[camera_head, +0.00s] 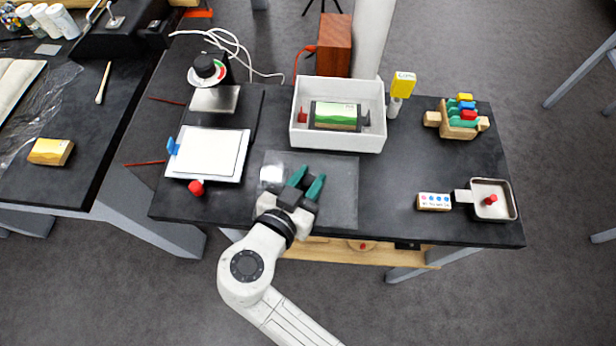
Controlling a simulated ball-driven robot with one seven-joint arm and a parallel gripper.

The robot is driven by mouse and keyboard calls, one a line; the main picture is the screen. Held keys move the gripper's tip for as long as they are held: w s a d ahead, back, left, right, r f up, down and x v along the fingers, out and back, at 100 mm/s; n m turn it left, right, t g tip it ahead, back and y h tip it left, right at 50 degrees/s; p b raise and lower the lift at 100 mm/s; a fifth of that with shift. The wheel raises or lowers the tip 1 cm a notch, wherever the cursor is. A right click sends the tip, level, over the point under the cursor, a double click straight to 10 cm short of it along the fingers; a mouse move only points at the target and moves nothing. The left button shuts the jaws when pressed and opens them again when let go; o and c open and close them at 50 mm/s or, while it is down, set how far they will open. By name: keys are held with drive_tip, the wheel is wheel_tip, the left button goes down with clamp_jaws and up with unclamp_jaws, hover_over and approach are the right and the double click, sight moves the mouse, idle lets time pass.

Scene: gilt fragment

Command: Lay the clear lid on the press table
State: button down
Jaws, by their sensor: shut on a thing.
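The clear lid (338,200) is a thin, see-through grey sheet with a bright glare spot at its left. It is over the middle front of the dark table (400,205). My gripper (306,181), with green fingertips, is shut on the lid and covers part of it. I cannot tell whether the lid touches the tabletop. A small press with a black knob and a red, white and green dial (207,69) stands at the table's left back. A white plate (208,153) with a blue clip lies in front of it.
A white tray (370,143) with a green picture block stands behind the lid. A yellow tag (403,85), a wooden rack (458,118), a small labelled block (434,202) and a square pan (493,200) are to the right. A red knob (196,188) is left.

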drive_tip(key=shift+f, duration=0.2)
drive_tip(key=c, duration=0.8)
unclamp_jaws()
drive_tip(key=shift+r, duration=0.1)
drive_tip(key=shift+r, duration=0.15)
drive_tip(key=b+v, duration=0.2)
drive_tip(key=v, duration=1)
